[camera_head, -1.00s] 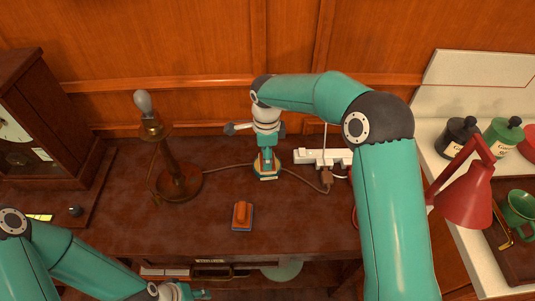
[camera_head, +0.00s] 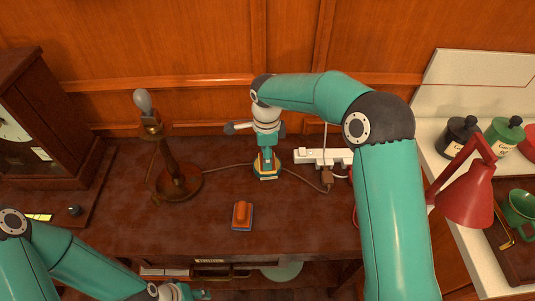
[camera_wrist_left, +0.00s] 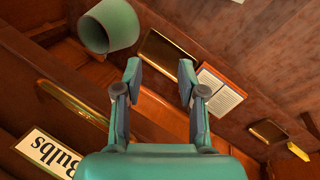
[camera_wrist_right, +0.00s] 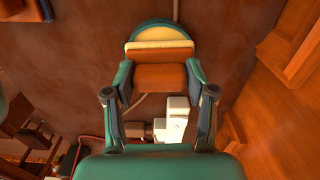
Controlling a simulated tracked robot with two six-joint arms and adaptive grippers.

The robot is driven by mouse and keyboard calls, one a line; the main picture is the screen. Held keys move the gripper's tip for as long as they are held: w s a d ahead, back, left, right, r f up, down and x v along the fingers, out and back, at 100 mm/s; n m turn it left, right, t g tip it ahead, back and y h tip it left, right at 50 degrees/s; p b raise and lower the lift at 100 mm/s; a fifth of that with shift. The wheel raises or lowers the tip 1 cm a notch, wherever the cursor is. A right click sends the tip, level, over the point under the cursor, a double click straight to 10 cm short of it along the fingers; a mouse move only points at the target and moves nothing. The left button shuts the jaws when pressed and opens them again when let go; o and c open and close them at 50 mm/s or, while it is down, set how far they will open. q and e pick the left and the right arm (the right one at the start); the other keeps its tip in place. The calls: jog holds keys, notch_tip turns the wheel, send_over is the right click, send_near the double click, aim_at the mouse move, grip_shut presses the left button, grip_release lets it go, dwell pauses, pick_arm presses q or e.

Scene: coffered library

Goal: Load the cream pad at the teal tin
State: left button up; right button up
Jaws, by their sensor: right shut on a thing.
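My right gripper (camera_head: 267,158) is shut on the brown block of the cream pad, over the back middle of the desk. In the right wrist view the block (camera_wrist_right: 160,77) sits between my right fingertips, with the cream pad's (camera_wrist_right: 160,46) pale edge beyond it. The teal tin (camera_wrist_right: 160,22) shows just past that edge as a teal rim around a yellowish surface. In the head view the tin (camera_head: 268,177) is mostly covered; I cannot tell if the pad touches its contents. My left gripper (camera_wrist_left: 160,75) is open and empty, low by the desk front.
A second block with a blue base (camera_head: 242,217) lies on the desk in front. A brass lamp (camera_head: 178,180) stands left, a white power strip (camera_head: 322,157) right of the tin. A drawer labelled Bulbs (camera_wrist_left: 48,153) and a pale green shade (camera_wrist_left: 112,26) are near my left gripper.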

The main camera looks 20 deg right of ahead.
dwell(0.4)
jog(key=shift+r+p, duration=2.2)
jog(key=shift+r, duration=1.3)
jog(key=shift+f, duration=0.1)
